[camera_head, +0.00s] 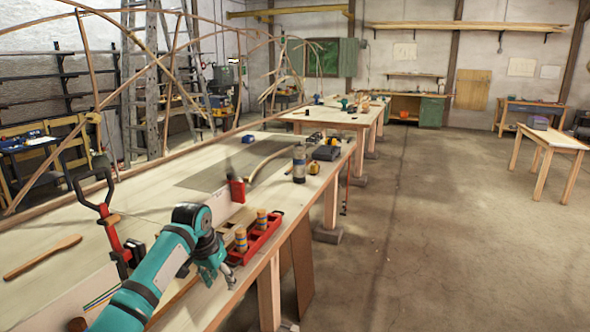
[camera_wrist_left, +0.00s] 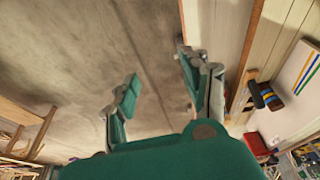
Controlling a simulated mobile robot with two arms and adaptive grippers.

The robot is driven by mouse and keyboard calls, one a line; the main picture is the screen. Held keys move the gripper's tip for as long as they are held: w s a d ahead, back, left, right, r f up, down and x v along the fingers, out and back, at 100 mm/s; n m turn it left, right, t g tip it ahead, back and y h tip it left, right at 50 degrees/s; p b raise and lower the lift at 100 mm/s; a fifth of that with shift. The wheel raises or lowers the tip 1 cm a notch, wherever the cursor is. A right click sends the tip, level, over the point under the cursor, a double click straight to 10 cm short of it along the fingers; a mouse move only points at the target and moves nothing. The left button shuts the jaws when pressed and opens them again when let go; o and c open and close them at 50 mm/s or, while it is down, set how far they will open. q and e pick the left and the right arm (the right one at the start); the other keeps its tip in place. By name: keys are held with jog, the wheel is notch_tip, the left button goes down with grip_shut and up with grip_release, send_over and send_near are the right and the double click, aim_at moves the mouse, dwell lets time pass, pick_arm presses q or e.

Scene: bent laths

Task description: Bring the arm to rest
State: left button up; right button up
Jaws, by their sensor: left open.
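My left arm comes in from the lower left in the head view. Its teal gripper (camera_head: 222,277) hangs beside the front edge of the long workbench (camera_head: 125,215), close to the red tray. In the left wrist view the two fingers of my left gripper (camera_wrist_left: 158,70) stand apart with nothing between them, and the concrete floor shows below. The bench edge runs just right of the fingers there. My right gripper does not show in either view.
A red tray (camera_head: 272,231) with striped cylinders lies at the bench edge. A red-handled tool (camera_head: 108,215), a wooden stick (camera_head: 43,257) and a dark bottle (camera_head: 299,163) are on the bench. Bent laths arch behind it. The floor (camera_head: 420,235) to the right is clear.

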pick_arm(q)
jog(key=s+a+f+n, duration=0.1)
jog(key=s+f, duration=0.2)
jog(key=f, duration=0.9)
jog(key=s+a+f, duration=0.1)
jog(key=s+f, duration=0.2)
jog(key=f, duration=0.9)
jog(key=s+a+f+n+g+y, duration=0.1)
jog(key=s+f, duration=0.6)
jog(key=f, duration=0.2)
jog(key=s+a+f, duration=0.1)
jog(key=s+f, duration=0.6)
jog(key=f, duration=0.3)
jog(key=s+f, duration=0.5)
jog(key=s, duration=0.9)
jog(key=s+f, duration=0.6)
jog(key=s, duration=0.8)
jog(key=s+f+g+b, duration=0.1)
jog(key=s+f, duration=0.4)
jog(key=s, duration=0.9)
jog(key=shift+a+f, duration=0.15)
jog(key=shift+a, duration=0.3)
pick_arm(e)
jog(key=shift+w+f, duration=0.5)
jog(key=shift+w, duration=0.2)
